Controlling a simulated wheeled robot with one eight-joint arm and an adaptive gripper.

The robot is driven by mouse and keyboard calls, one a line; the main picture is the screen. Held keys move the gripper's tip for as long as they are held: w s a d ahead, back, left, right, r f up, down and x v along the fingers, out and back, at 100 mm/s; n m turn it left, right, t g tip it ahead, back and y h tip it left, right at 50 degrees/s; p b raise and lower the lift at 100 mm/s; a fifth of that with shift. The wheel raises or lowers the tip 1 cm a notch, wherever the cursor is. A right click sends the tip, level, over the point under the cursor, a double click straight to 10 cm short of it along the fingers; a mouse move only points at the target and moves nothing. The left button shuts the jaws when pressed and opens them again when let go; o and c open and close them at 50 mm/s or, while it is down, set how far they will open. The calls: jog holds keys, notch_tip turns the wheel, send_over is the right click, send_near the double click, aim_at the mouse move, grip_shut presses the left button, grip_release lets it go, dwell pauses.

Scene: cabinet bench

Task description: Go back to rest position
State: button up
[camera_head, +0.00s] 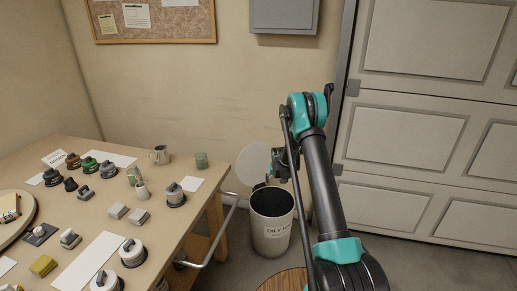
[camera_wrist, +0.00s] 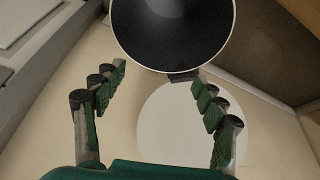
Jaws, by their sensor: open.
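My gripper (camera_wrist: 156,95) is open and empty in the wrist view, its two green-padded fingers spread apart. A bin (camera_wrist: 172,62) with a dark inside shows just beyond the fingertips. In the head view my arm reaches up and forward, and my gripper (camera_head: 268,181) hangs near the rim of the bin (camera_head: 272,232). The fingertips are small and partly hidden there. I cannot tell whether they touch the bin.
A wooden bench (camera_head: 170,243) with mugs, pots and blocks stands at the left, a metal rail (camera_head: 216,248) at its edge. A pale round disc (camera_head: 257,165) is behind my gripper. A panelled door (camera_head: 430,130) is at the right.

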jog(key=s+d+r, duration=0.3)
jog(key=s+r, duration=2)
jog(key=s+d, duration=0.1)
jog(key=s, duration=2.6)
jog(key=shift+s+d+n, duration=0.2)
jog(key=shift+n, duration=0.1)
